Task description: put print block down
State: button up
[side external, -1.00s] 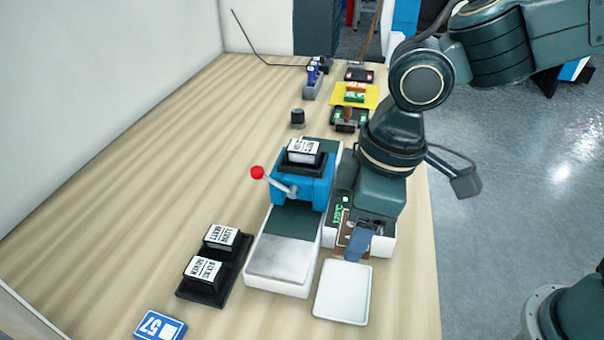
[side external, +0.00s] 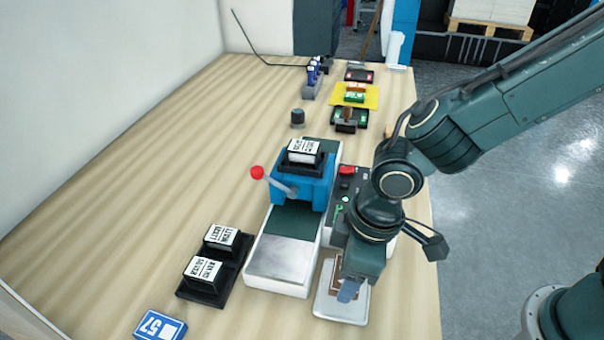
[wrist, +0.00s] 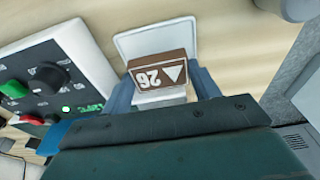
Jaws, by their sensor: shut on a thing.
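The print block (wrist: 158,70) is brown with a white "26" and a white triangle on its face. My gripper (wrist: 165,92) is shut on it, with a blue finger on each side. In the side external view my gripper (side external: 348,292) is over the white tray (side external: 340,312), in front of the control box. A brown part of the block (side external: 334,275) shows there beside the fingers. The tray also shows behind the block in the wrist view (wrist: 128,42). I cannot tell whether the block touches the tray.
The control box (side external: 342,205) with its knob and buttons stands just behind the tray. A blue press (side external: 310,193) with a red-knobbed lever is on its left. A black rack (side external: 207,290) holds two labelled blocks. A blue "57" card (side external: 160,326) lies at front left.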

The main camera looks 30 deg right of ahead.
jog(key=shift+f, duration=1.55)
jog(key=shift+f, duration=0.15)
jog(key=o, duration=1)
jog(key=shift+c, duration=0.2)
notch_tip(320, 180, up, 12)
jog(key=s+d, duration=0.1)
jog(key=shift+s+d, duration=0.15)
